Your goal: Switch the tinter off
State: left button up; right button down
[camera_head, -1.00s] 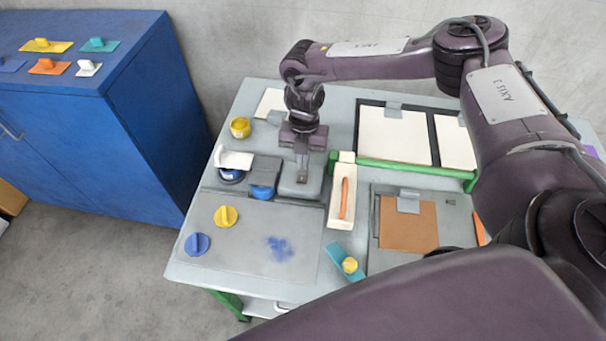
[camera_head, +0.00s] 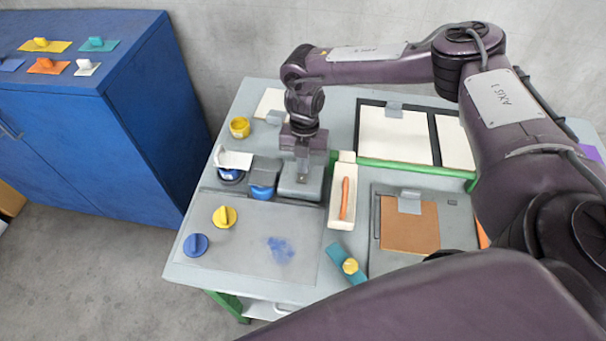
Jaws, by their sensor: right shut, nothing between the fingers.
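A grey box-like device, which looks like the tinter (camera_head: 290,191), sits on the table behind the grey panel. A darker grey block (camera_head: 265,172) with a blue front part (camera_head: 262,192) stands at its left. My right gripper (camera_head: 302,179) points down over the device's top with its fingers shut and empty. The fingertips are at or just above the top; I cannot tell whether they touch. The gripper hides part of the top, and no switch can be made out. My left gripper is not in view.
A cream tray (camera_head: 334,213) with an orange stick stands close at the right. A yellow pot (camera_head: 240,127) and a dark round tin (camera_head: 230,176) are at the left. Yellow (camera_head: 224,216) and blue (camera_head: 195,245) knobbed pieces lie on the grey panel (camera_head: 255,258).

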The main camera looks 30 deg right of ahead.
jog(key=shift+f, duration=0.25)
jog(key=shift+r, duration=0.15)
notch_tip(320, 180, up, 7)
jog(key=p, duration=0.6)
jog(key=shift+s, duration=0.1)
dwell(0.6)
